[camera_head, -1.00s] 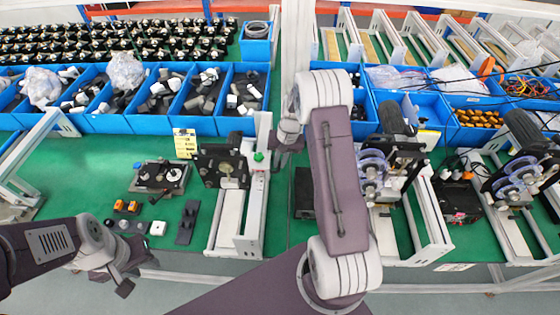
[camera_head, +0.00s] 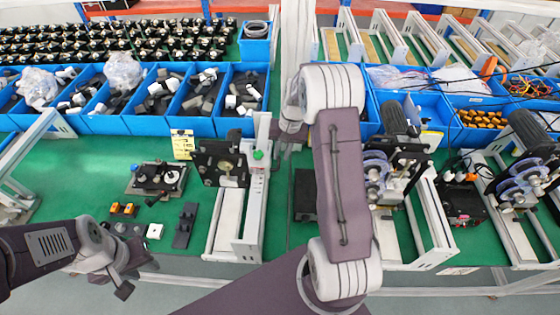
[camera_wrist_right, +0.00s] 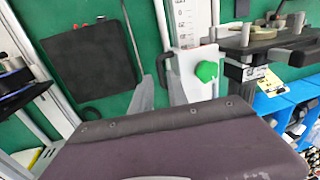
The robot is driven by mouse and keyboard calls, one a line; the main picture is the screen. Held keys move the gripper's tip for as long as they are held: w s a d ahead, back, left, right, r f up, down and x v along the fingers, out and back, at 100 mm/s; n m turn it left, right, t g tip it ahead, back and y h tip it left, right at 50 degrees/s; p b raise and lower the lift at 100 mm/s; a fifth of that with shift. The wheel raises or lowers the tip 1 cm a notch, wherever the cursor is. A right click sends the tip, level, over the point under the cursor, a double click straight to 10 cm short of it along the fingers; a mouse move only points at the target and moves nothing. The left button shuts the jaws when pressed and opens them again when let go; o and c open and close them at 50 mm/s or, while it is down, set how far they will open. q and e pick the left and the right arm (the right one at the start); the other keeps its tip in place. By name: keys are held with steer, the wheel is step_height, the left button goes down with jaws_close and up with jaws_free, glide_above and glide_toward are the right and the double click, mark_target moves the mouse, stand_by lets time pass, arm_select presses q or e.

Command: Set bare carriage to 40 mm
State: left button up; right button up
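The bare carriage (camera_head: 220,163) is a dark block on a white upright stand at the centre-left, with no device mounted on it. A green knob (camera_head: 258,155) is on the stand's right side; the right wrist view also shows the green knob (camera_wrist_right: 206,71) beside a white printed scale (camera_wrist_right: 184,22). The scale's numbers are too small to read. My right gripper (camera_wrist_right: 160,90) has its two fingers apart, just left of the knob, with nothing between them; its arm largely hides it in the head view. My left gripper (camera_head: 126,274) is low at the left, clear of the stand, its finger gap unclear.
A black box (camera_head: 304,194) lies right of the stand. Stands with mounted devices (camera_head: 392,165) are further right. A switch fixture (camera_head: 158,178), small buttons and a yellow label card (camera_head: 183,144) are left of the stand. Blue bins (camera_head: 190,125) line the back.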

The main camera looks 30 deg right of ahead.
mark_target(279, 160)
steer(key=r, duration=0.5)
steer(key=shift+s+d+r+b, duration=0.15)
steer(key=shift+s+d+b, duration=0.1)
steer(key=shift+s+b, duration=0.15)
steer(key=f, duration=0.2)
steer(key=w+f, duration=0.1)
steer(key=f, duration=0.2)
steer(key=w+f, duration=0.1)
steer(key=f, duration=0.2)
steer(key=shift+w+a+f, duration=0.1)
steer(key=shift+w+f, duration=0.1)
steer(key=shift+w, duration=0.05)
steer(key=shift+f, duration=0.4)
jaws_close()
